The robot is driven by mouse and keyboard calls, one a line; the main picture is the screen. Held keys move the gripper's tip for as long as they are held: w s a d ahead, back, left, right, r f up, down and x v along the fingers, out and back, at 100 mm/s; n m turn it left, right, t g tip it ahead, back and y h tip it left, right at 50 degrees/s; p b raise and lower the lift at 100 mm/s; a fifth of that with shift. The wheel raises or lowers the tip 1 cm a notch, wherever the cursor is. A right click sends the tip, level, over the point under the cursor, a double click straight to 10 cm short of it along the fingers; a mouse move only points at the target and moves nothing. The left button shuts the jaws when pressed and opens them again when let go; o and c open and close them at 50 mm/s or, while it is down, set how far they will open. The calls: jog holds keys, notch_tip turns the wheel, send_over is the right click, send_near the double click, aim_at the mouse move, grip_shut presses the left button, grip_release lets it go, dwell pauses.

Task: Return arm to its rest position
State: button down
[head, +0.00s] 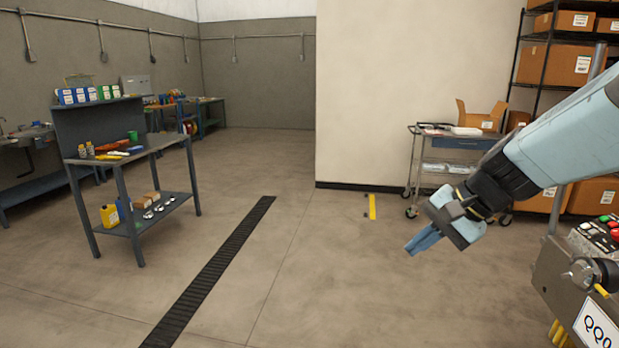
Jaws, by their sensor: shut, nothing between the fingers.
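My gripper (420,243) is in the head view, right of centre, at the end of my light blue arm (565,145). The arm reaches in from the right edge and slopes down to the left. The blue fingers are together and point down and left. Nothing shows between them. The gripper hangs over open floor and touches nothing that I can see.
A machine panel (585,275) with buttons and a knob stands at the lower right, below my arm. A wheeled cart (447,160) is behind the gripper. A workbench (135,160) stands at left. A drain grate (215,270) crosses the clear middle floor.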

jog(key=s+d+r+n+t+h, duration=0.2)
jog(key=s+d+r+n+h, duration=0.1)
jog(key=s+r+n+h, duration=0.2)
jog(key=s+n+h, duration=0.1)
jog(key=s+n, duration=0.1)
jog(key=shift+d+n, duration=0.4)
jog(key=shift+w+d, duration=0.1)
